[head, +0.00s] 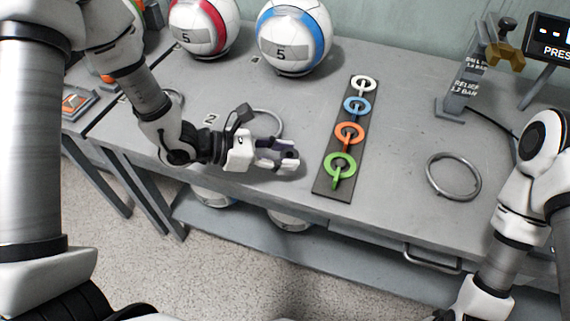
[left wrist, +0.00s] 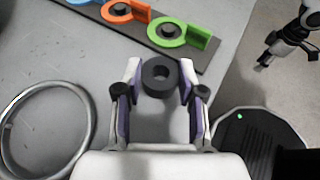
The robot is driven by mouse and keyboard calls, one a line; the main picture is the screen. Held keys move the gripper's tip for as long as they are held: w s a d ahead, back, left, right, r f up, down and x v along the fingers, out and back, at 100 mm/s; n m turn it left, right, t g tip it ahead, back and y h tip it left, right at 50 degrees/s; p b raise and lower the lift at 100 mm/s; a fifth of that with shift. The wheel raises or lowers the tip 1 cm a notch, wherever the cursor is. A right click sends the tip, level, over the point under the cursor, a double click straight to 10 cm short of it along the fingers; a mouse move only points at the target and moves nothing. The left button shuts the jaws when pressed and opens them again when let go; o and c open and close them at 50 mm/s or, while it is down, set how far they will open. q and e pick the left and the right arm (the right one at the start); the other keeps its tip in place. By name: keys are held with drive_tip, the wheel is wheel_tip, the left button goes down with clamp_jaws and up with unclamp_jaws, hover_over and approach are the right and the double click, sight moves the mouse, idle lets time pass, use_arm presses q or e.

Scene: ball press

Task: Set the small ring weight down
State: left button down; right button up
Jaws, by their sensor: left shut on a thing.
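The small ring weight (left wrist: 160,77) is a dark, thick ring with a round hole, between my left gripper's fingertips in the left wrist view. My left gripper (head: 283,156) is shut on it, low over the front part of the grey table (head: 400,130), left of the dark strip. The ring is mostly hidden by the fingers in the head view. I cannot tell whether it touches the table. My right gripper (left wrist: 265,62) shows small and dark at the right of the left wrist view; its jaws are too small to read.
A dark strip (head: 322,186) holds white, blue, orange and green tagged rings. A metal hoop (head: 278,118) lies behind my left gripper, another (head: 453,176) at the right. A red-striped ball (head: 203,27) and a blue-striped ball (head: 293,35) stand at the back.

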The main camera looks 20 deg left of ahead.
sight(285, 172)
use_arm(q)
wheel_tip(285, 172, down, 3)
drive_tip(key=shift+d+r, duration=0.1)
drive_tip(key=shift+d, duration=0.05)
drive_tip(key=shift+w+f, duration=0.2)
drive_tip(key=shift+f, duration=0.2)
drive_tip(key=shift+s+b, duration=0.1)
drive_tip(key=shift+b, duration=0.25)
drive_tip(key=shift+f, duration=0.15)
drive_tip(key=c, duration=0.7)
unclamp_jaws()
